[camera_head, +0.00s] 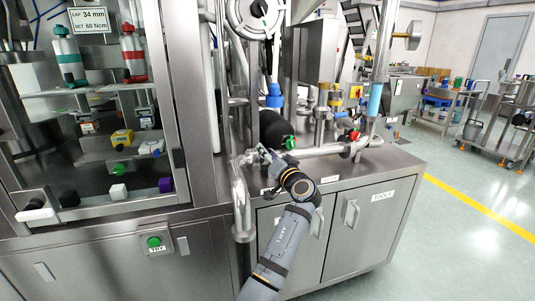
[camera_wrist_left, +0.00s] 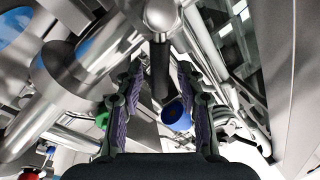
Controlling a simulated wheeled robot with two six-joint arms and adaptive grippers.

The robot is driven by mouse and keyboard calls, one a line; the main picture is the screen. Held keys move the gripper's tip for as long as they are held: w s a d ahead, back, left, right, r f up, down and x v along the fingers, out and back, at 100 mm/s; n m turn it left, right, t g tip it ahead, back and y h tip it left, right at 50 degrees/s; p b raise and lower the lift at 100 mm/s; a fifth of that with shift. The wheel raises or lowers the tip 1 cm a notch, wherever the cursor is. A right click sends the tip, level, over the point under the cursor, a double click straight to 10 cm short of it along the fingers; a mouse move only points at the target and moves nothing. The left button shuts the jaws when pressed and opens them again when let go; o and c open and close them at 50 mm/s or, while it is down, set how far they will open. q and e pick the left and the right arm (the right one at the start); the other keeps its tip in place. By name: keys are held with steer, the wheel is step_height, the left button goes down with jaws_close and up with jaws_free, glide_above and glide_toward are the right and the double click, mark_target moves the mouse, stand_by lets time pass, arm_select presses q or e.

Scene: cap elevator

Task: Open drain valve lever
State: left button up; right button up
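In the left wrist view a dark lever (camera_wrist_left: 160,68) hangs from a round steel valve hub (camera_wrist_left: 160,14), which I take to be the drain valve. The lever lies between the two fingers of my left gripper (camera_wrist_left: 158,95). The fingers stand apart, with a visible gap on each side of the lever. In the head view my left gripper (camera_head: 258,156) is at the steel pipework above the cabinet's front edge. There the lever is too small or hidden to make out. My right gripper is in neither view.
A black cylinder (camera_head: 272,128) and a green knob (camera_head: 290,142) sit just behind the gripper. A horizontal steel pipe (camera_head: 318,151) runs right to a red-handled part (camera_head: 353,135). A vertical steel pipe (camera_head: 241,200) stands at left. The floor (camera_head: 470,225) at right is clear.

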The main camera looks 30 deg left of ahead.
arm_select(q)
steer(key=v, duration=0.7)
steer(key=shift+s+d, duration=0.15)
